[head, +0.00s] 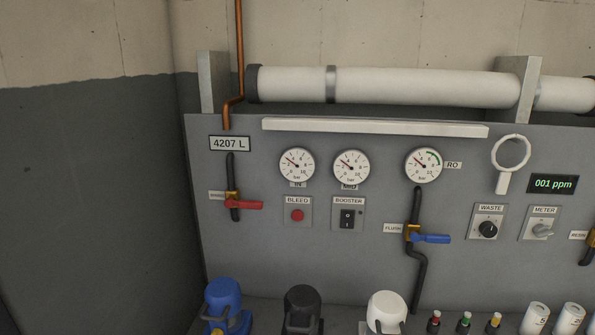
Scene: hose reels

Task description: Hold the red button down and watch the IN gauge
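The red button (297,215) sits on a small grey plate labelled BLEED on the grey panel. Nothing touches it or covers it. The IN gauge (297,164) is the left of the round white dials, above the button. Its needle points to the upper left, on the low side of the scale; the exact reading is too small to tell. The IN label (297,184) is partly hidden under the dial's lower edge. Neither of my grippers is in this view.
MID gauge (351,167) and RO gauge (424,165) are to the right. The BOOSTER switch (347,219) is beside the button. A red-handled valve (243,205) is to its left, a blue-handled valve (430,238) to its right. Blue (222,298), black (303,306) and white (386,309) objects stand below.

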